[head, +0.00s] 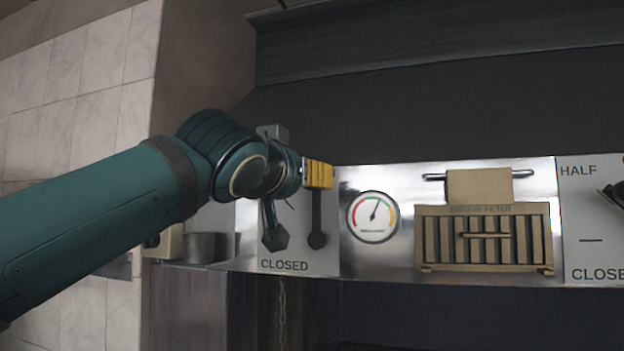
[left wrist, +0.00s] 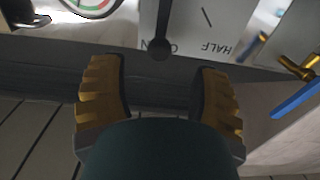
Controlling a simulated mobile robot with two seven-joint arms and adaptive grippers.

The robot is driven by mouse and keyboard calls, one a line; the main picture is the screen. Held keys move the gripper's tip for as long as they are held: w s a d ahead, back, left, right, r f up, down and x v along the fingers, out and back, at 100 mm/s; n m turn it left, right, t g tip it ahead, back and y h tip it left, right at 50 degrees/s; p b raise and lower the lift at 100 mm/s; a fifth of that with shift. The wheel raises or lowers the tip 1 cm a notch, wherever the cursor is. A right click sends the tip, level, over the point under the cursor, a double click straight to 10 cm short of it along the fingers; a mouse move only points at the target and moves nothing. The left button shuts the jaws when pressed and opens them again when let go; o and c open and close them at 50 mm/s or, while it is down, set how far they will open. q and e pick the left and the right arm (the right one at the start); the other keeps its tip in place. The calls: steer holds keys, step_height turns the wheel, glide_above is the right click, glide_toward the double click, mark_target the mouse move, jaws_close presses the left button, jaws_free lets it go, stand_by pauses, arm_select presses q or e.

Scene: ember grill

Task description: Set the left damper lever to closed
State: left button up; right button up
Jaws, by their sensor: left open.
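The left damper lever (head: 317,222) is a dark bar on a pale panel, with a round lower end above the printed word CLOSED. Its upper part is hidden behind my left gripper (head: 318,174) in the head view. The left wrist view is upside down and shows the lever's ball end (left wrist: 160,50) beside the OPEN label, so the lever points up at open. My right gripper is out of view.
Right of the lever are a round gauge (head: 373,217) and a brass slatted filter (head: 483,240) with a bar above. Another panel (head: 590,225) with HALF and CLOSE lettering is at the right edge. A blue handle on brass fittings (left wrist: 297,98) shows in the left wrist view.

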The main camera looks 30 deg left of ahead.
arm_select(q)
steer(key=p, duration=0.1)
glide_above(313, 212)
steer(key=d+v, duration=0.1)
steer(key=v, duration=0.2)
steer(key=shift+a, duration=0.2)
jaws_close()
